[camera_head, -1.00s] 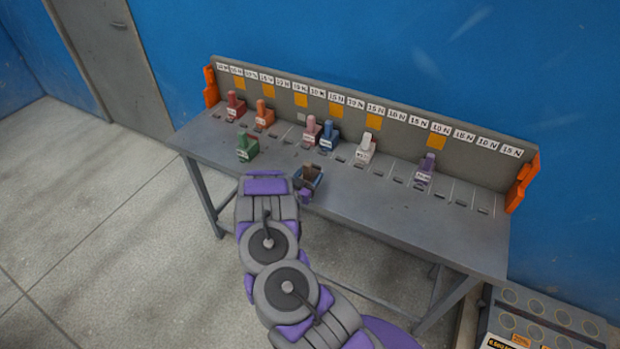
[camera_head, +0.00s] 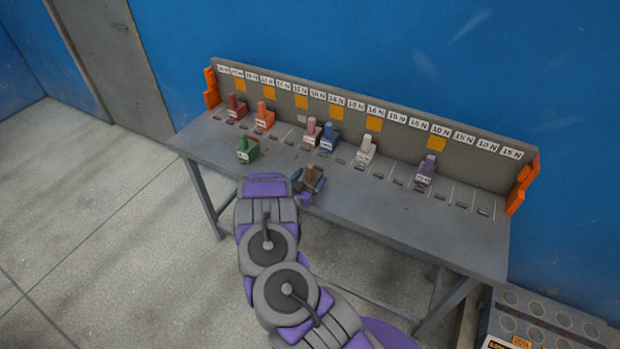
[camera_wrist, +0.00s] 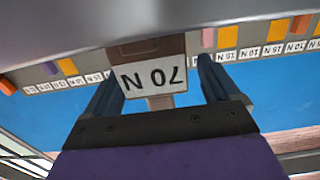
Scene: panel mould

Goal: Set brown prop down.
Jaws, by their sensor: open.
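The brown prop (camera_head: 313,175) is at the front part of the grey bench, right of the green prop (camera_head: 247,149). It looks upright; its contact with the bench top is hidden from me. My gripper (camera_head: 308,185) is around it from the front, fingers open on either side. In the wrist view the brown prop (camera_wrist: 150,48) shows a white label with upside-down black lettering between the two dark blue fingers of my gripper (camera_wrist: 158,82). A gap shows between the label and the right finger; the left finger is very close to its edge.
The grey bench (camera_head: 400,215) has rows of slots and a back panel of labels and orange squares. Red, orange, pink, blue, white and purple (camera_head: 426,169) props stand further back. Orange brackets (camera_head: 522,183) flank the ends. Front right of the bench top is clear.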

